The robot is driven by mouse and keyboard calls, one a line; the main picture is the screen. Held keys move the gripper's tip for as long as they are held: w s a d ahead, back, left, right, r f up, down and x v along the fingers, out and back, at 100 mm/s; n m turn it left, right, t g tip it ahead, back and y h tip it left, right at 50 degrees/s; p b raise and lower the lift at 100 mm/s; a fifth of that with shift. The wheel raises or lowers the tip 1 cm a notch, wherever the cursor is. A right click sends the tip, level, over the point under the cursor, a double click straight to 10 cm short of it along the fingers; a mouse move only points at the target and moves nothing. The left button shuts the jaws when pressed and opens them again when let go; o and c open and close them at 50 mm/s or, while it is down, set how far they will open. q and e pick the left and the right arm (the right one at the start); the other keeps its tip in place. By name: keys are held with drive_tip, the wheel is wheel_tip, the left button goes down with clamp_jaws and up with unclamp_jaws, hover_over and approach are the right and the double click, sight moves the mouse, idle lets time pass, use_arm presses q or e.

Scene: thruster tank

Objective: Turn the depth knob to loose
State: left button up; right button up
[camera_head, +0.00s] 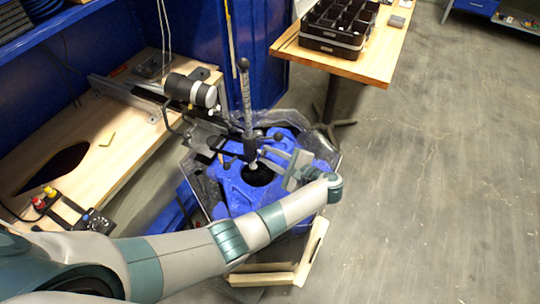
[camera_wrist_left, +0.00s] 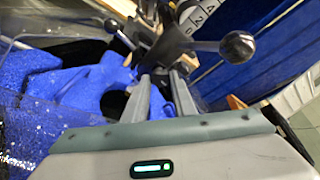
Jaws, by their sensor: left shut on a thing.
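The depth knob (camera_head: 250,147) is a dark hub with ball-ended levers, low on an upright marked post (camera_head: 247,100) above the blue tank fixture. In the left wrist view the knob (camera_wrist_left: 165,42) shows close up, with one black ball to the left and a larger one to the right. My left gripper (camera_head: 270,160) reaches it from the right side in the head view. In the wrist view its two fingers (camera_wrist_left: 160,82) are closed around a dark part of the knob. Exactly which part is between them is hard to see. My right gripper is not in view.
The blue fixture (camera_head: 233,190) has a round dark opening and sits in a clear-walled tank. A wooden bench (camera_head: 130,135) stands at left, with a motor unit (camera_head: 190,90) near the post. A table with a black divided tray (camera_head: 335,40) stands behind. The floor at right is clear.

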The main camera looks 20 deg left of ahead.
use_arm(q)
drive_tip(key=shift+f+n+t+b, duration=0.4)
drive_tip(key=shift+n+b, duration=0.2)
drive_tip(key=shift+n, duration=0.2)
drive_tip(key=n+t+b, duration=0.1)
drive_tip(key=n+b, duration=0.1)
drive_tip(key=b, duration=0.1)
drive_tip(key=shift+s+f+n+y+b, duration=0.1)
drive_tip(key=shift+n+y+b, duration=0.2)
drive_tip(key=shift+y, duration=0.1)
drive_tip(key=shift+r+n+t+y+b, duration=0.2)
drive_tip(key=shift+n+t+y+b, duration=0.1)
drive_tip(key=shift+n+b, duration=0.6)
drive_tip(key=o, duration=1)
drive_tip(key=shift+o, duration=0.2)
